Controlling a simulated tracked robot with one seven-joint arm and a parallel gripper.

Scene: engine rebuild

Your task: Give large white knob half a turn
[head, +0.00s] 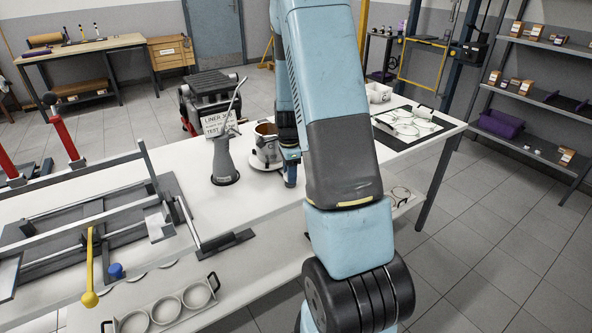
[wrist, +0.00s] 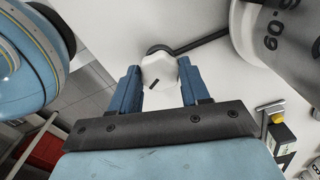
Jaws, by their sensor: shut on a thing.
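The large white knob (wrist: 158,66) is faceted and carries a short dark mark on its face, pointing to the lower left in the wrist view. My gripper (wrist: 159,72) is shut on it, with one blue finger on each side. In the head view my gripper (head: 290,172) is low over the white bench, right beside a pale round device (head: 262,160) with a brown ring on top. My arm and gripper hide the knob in the head view.
A metal frame fixture with a yellow lever (head: 90,262) fills the left bench. A grey printed cylinder (wrist: 275,38) is close by in the wrist view.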

